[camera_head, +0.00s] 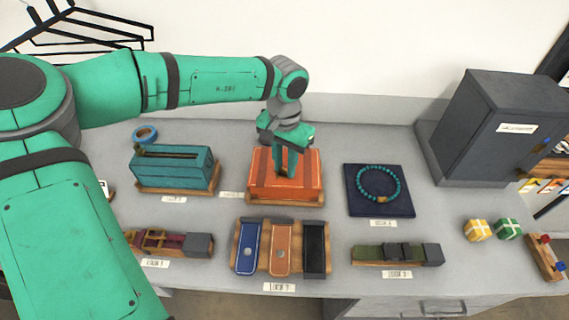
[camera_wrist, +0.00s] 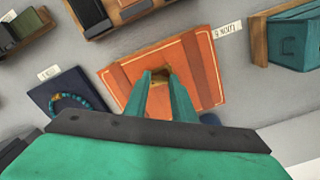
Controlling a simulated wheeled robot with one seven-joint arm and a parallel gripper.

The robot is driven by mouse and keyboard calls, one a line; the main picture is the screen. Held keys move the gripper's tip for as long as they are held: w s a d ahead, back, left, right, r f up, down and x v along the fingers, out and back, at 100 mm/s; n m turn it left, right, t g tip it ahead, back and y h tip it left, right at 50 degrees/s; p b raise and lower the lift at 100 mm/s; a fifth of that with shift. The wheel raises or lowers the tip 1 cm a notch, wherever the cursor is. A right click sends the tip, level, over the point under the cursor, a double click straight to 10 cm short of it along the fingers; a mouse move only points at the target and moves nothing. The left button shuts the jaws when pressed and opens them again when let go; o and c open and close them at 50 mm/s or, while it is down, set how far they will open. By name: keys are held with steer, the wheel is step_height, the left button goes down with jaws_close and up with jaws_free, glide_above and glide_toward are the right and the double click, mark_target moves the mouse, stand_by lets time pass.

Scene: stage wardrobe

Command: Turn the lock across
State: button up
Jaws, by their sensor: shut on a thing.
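An orange box (camera_head: 310,180) with darker bands sits on a wooden base at the back middle of the counter. Its orange face also fills the middle of the wrist view (camera_wrist: 201,83). A small brass-coloured lock (camera_wrist: 162,72) shows on that face between my fingertips, mostly hidden by them. My gripper (camera_head: 290,170) points down onto the box and is shut on the lock. In the wrist view its two green fingers (camera_wrist: 160,80) come together at the lock. I cannot tell which way the lock is turned.
A teal slotted box (camera_head: 172,168) stands left of the orange box. A dark blue pad (camera_head: 356,204) with a bead necklace (camera_head: 363,188) lies to its right. A three-strip wooden tray (camera_head: 263,270) is in front. A grey cabinet (camera_head: 490,125) stands at the back right.

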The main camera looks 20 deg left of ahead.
mark_target(284, 169)
steer(key=shift+m, duration=0.5)
steer(key=m, duration=1)
steer(key=shift+m, duration=0.3)
stand_by(0.5)
steer(key=o, duration=1.1)
steer(key=shift+c, duration=0.2)
steer(key=shift+r, duration=0.1)
step_height(284, 169, up, 11)
steer(key=shift+f, duration=0.2)
